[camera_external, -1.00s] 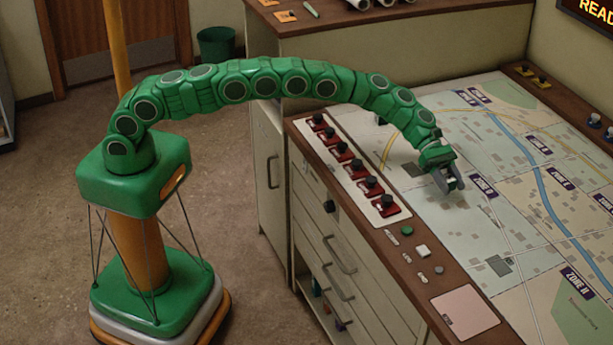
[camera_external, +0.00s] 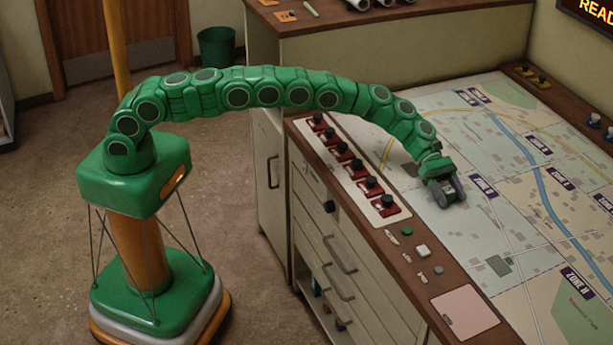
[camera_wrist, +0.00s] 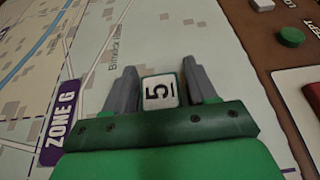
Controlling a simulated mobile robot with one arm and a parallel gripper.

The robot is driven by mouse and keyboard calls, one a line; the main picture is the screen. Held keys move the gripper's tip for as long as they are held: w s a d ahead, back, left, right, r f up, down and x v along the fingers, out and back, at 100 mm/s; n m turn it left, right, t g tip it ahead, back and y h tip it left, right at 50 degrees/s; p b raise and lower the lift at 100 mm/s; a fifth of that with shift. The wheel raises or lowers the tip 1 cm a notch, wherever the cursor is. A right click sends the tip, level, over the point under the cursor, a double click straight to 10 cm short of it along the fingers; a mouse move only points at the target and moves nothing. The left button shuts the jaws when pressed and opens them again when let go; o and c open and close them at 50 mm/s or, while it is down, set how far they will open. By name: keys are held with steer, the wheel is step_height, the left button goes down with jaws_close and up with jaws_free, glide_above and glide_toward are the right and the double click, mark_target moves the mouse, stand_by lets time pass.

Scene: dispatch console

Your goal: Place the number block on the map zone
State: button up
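In the external view my gripper (camera_external: 446,195) points down low over the near left part of the map (camera_external: 520,215). The block is hard to make out there. In the wrist view the purple ZONE G label (camera_wrist: 60,136) lies on the map left of my gripper. I cannot tell whether the block touches the map.
The console's brown border holds a row of red switches (camera_external: 354,167), a green button (camera_external: 407,230), a white button (camera_external: 422,250) and a pink panel (camera_external: 465,312). More purple zone labels, such as ZONE H (camera_external: 577,283), mark the map. The map's surface around my gripper is flat and clear.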

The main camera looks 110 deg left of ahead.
steer(key=shift+o, duration=0.7)
steer(key=shift+r, duration=0.15)
steer(key=v, duration=1.2)
